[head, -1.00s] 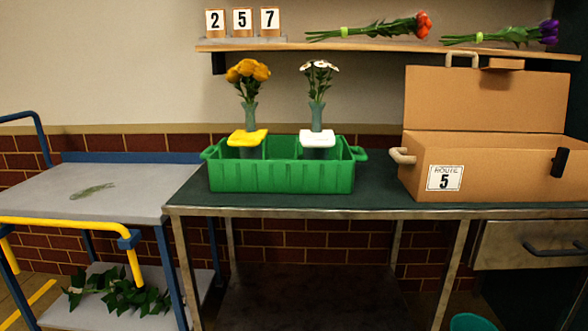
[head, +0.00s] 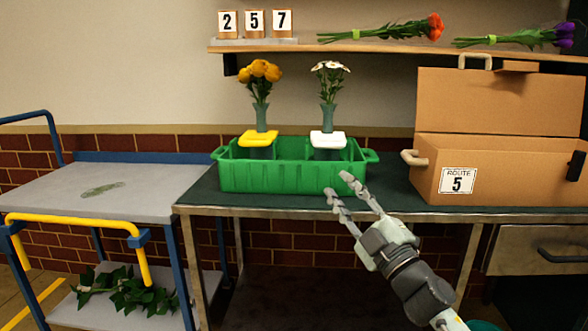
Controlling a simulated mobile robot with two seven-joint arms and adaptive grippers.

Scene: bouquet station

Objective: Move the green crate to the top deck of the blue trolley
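The green crate (head: 270,178) stands on the dark-topped workbench, with a handle at each end. In it are a vase of yellow flowers with a yellow collar (head: 258,138) and a vase of white flowers with a white collar (head: 328,139). The blue trolley stands to the left; its grey top deck (head: 90,192) holds only a flat green sprig or mark. My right gripper (head: 337,184) is open and empty. It is in front of the crate's right part, and I cannot tell whether it touches. My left gripper is not in view.
An open cardboard box (head: 500,168) labelled route 5 stands right of the crate. A shelf (head: 400,47) above holds number blocks and two bouquets. A yellow trolley handle (head: 70,218) crosses the trolley's front. Leafy greenery (head: 125,291) lies on its lower deck.

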